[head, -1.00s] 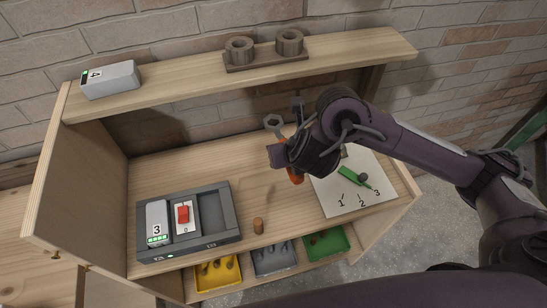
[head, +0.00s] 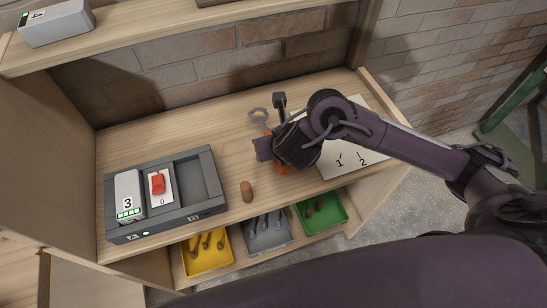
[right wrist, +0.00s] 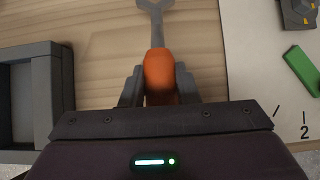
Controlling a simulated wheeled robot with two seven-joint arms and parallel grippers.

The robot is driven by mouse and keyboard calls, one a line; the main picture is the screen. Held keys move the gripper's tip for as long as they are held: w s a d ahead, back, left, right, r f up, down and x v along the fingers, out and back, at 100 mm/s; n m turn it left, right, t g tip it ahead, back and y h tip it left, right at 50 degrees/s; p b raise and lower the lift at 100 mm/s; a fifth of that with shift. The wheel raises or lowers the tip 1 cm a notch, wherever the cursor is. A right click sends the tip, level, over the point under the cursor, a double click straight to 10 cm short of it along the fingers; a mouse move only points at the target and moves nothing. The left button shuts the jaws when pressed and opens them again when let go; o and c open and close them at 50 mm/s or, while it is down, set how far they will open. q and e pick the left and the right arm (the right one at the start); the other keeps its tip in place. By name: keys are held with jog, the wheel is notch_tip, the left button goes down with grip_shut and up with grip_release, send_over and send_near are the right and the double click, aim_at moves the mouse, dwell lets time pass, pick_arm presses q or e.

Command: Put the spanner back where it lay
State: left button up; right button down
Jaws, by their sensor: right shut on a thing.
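The spanner has a grey metal head (head: 259,115) and an orange handle (right wrist: 160,72). My right gripper (right wrist: 159,86) is shut on the orange handle, with one finger on each side. In the head view the right gripper (head: 268,144) is over the middle of the bench top (head: 215,125), left of the white numbered sheet (head: 345,165). The spanner's head points toward the back wall. The gripper hides most of the handle in the head view. I cannot tell whether the spanner touches the wood. My left gripper is not in view.
A grey tray (head: 200,208) holding a block marked 3 (head: 129,195) and a red switch (head: 158,184) stands left. Yellow (head: 207,262), grey (head: 268,240) and green bins (head: 322,215) sit below. A green piece (right wrist: 303,70) lies on the sheet.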

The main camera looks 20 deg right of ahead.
notch_tip(320, 180, down, 4)
jog(key=b, duration=0.3)
jog(key=shift+f, duration=0.2)
jog(key=shift+r, duration=0.1)
jog(key=shift+f, duration=0.25)
jog(key=c, duration=1.1)
grip_release()
jog(key=shift+r, duration=0.1)
